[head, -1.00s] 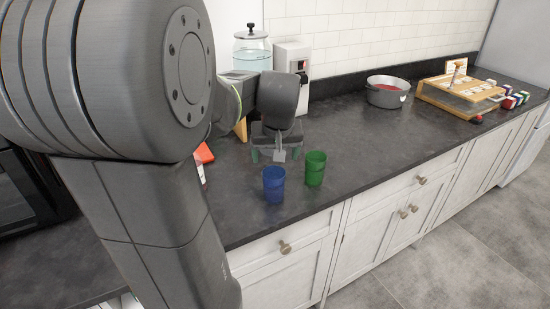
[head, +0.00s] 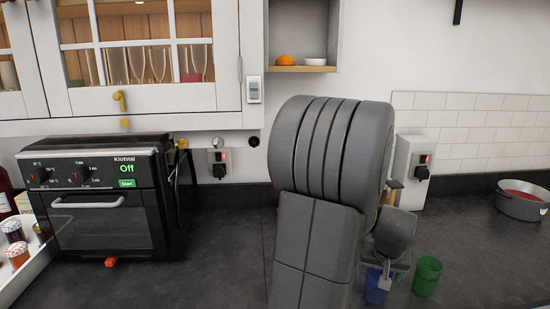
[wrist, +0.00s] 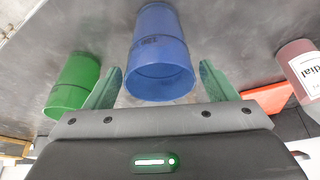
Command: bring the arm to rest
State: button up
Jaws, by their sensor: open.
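My gripper (wrist: 161,68) is open, with its two green-grey fingers spread apart in the wrist view. A blue cup (wrist: 160,50) shows between and beyond the fingertips, and I cannot tell how far off it is. A green cup (wrist: 76,84) is to its left, beside the left finger. In the head view the blue cup (head: 376,289) stands on the dark counter, partly hidden by my arm and gripper. The green cup (head: 427,276) stands upright just right of it. My large grey arm fills the middle of the head view and hides most of the gripper.
A black oven (head: 105,200) stands on the counter at left, under a glazed cabinet (head: 150,60) holding glasses. A pot (head: 522,203) with red contents is at far right. In the wrist view a labelled bottle (wrist: 302,68) and an orange-red item (wrist: 265,99) lie right.

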jog(key=shift+w+d+f, duration=0.1)
jog(key=shift+w+f, duration=0.15)
jog(key=shift+f, duration=0.45)
jog(key=shift+w+r, duration=0.1)
jog(key=shift+r, duration=1.05)
